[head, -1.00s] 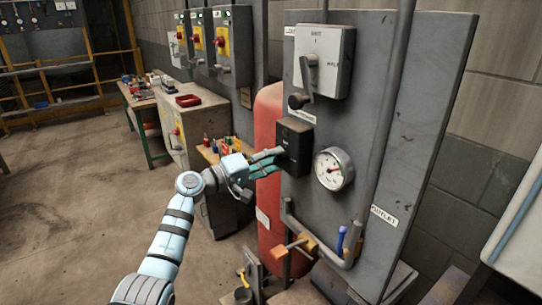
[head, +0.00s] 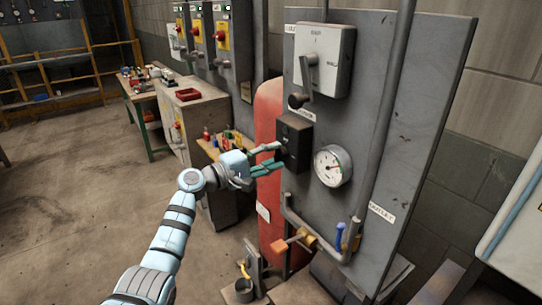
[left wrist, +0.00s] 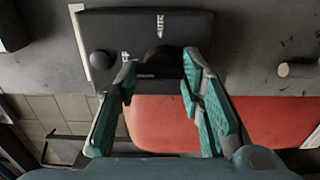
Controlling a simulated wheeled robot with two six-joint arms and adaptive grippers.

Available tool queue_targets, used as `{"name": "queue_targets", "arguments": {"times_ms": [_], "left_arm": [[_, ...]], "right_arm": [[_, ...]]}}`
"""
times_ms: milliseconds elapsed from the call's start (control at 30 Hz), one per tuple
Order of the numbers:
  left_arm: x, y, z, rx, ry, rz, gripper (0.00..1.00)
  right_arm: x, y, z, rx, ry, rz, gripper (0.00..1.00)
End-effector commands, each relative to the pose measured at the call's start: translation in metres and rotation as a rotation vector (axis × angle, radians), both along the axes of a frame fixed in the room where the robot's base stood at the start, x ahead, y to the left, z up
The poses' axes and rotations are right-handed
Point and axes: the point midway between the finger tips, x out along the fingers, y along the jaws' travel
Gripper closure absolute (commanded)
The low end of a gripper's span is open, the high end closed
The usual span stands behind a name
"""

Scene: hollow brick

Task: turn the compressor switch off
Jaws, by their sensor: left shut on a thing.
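The compressor switch is a black box (head: 293,140) on the grey panel, left of the round gauge. In the left wrist view its dark face (left wrist: 145,30) fills the top middle, with white lettering that seems to read AUTO and OFF, and a round black button on its left. My left gripper (head: 281,156) reaches it from the left. Its teal fingers (left wrist: 160,67) stand apart, on either side of a dark knob (left wrist: 155,58) at the box's near edge, and are shut on it. The knob's exact setting is hard to make out. My right gripper is not in view.
A white gauge (head: 332,167) sits right of the box. A grey rotary switch (head: 322,62) is above it. A red tank (head: 270,205) stands behind my fingers. Pipes with an orange-handled valve (head: 290,241) and a blue lever (head: 340,236) are below. Open floor lies left.

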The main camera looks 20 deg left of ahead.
Motion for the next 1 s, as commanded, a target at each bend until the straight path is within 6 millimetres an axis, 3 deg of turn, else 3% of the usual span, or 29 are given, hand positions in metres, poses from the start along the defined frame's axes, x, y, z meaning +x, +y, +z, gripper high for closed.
{"name": "queue_targets", "arguments": {"times_ms": [133,167,300,667,1000], "left_arm": [[0.000,0.001,0.001,-0.002,-0.002,0.002,0.93],[0.000,0.001,0.001,-0.002,-0.002,0.002,0.63],[0.000,0.000,0.001,-0.001,-0.002,0.001,0.44],[-0.005,0.005,-0.001,0.002,-0.001,0.002,0.44],[-0.070,0.059,-0.001,0.006,0.000,0.002,0.44]], "right_arm": [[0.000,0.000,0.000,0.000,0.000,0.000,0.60],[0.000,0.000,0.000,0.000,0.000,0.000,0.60],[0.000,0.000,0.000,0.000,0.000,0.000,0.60],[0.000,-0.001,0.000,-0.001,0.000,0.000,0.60],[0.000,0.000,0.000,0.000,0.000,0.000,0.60]]}}
